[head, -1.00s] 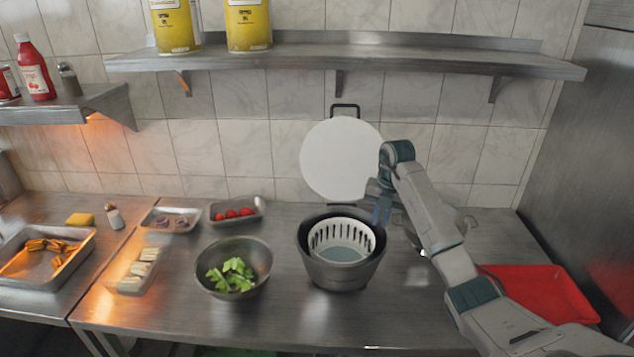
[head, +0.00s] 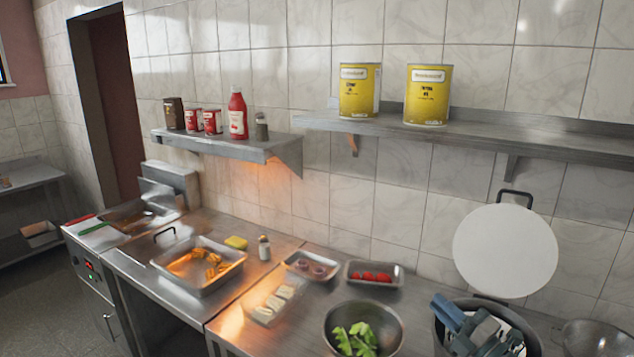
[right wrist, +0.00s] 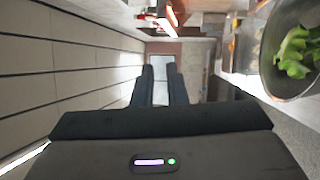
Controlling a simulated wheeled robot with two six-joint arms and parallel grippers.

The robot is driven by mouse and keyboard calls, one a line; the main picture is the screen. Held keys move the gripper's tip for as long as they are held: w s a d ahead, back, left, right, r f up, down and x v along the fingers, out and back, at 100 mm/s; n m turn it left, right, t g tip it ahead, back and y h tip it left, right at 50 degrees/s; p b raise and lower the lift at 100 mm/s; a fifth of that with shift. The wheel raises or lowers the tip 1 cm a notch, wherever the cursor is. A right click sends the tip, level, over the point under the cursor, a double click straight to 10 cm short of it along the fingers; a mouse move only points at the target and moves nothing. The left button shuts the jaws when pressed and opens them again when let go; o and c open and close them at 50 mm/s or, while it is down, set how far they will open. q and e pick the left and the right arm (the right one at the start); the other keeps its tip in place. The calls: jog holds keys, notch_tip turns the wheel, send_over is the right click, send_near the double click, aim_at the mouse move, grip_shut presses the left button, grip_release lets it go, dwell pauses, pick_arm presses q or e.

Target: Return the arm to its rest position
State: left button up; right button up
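My right gripper (head: 447,308) shows at the lower right of the head view, in front of the grey pot (head: 440,335). Its dark fingers also show in the right wrist view (right wrist: 161,75). They stand apart with a gap between them, and nothing is held in it. Much of the pot and its inside is hidden behind the gripper. My left gripper is not in view.
A white round lid (head: 505,252) stands upright by the tiled wall behind the pot. A steel bowl of greens (head: 398,322) is left of the gripper. Trays of tomatoes (head: 374,274) and onions (head: 310,266) lie farther back. A wall shelf (head: 560,141) holds yellow cans.

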jog(key=s+d+f+m+g+h, duration=0.1)
jog(key=s+d+f+m+h, duration=0.5)
jog(key=m+h, duration=0.4)
jog(key=s+d+f+m+h, duration=0.3)
jog(key=s+m+h, duration=0.4)
jog(key=m, duration=0.4)
jog(key=s+a+f+m+g+y, duration=0.1)
jog(key=s+a+f+g+y, duration=0.15)
jog(key=s+f+g, duration=0.4)
jog(key=s+a+f+m+g+y, duration=0.1)
jog(key=s+a+f+g, duration=0.15)
jog(key=s, duration=0.65)
jog(key=s+a+f+m+g+y, duration=0.1)
jog(key=s+a+f+g+y, duration=0.1)
jog(key=s+a+f+g, duration=0.45)
jog(key=d+f+t+b, duration=0.1)
jog(key=d+f+b, duration=0.2)
jog(key=f, duration=1.3)
jog(key=d+f+t+b, duration=0.1)
jog(key=d+f+b, duration=0.2)
jog(key=f, duration=1.3)
jog(key=s+f+b, duration=0.3)
jog(key=s+f, duration=0.6)
jog(key=f, duration=0.4)
jog(key=s+d+f+g+b, duration=0.1)
jog(key=s+f+b, duration=0.2)
jog(key=s+f, duration=0.7)
notch_tip(320, 180, down, 4)
jog(key=shift+f, duration=0.15)
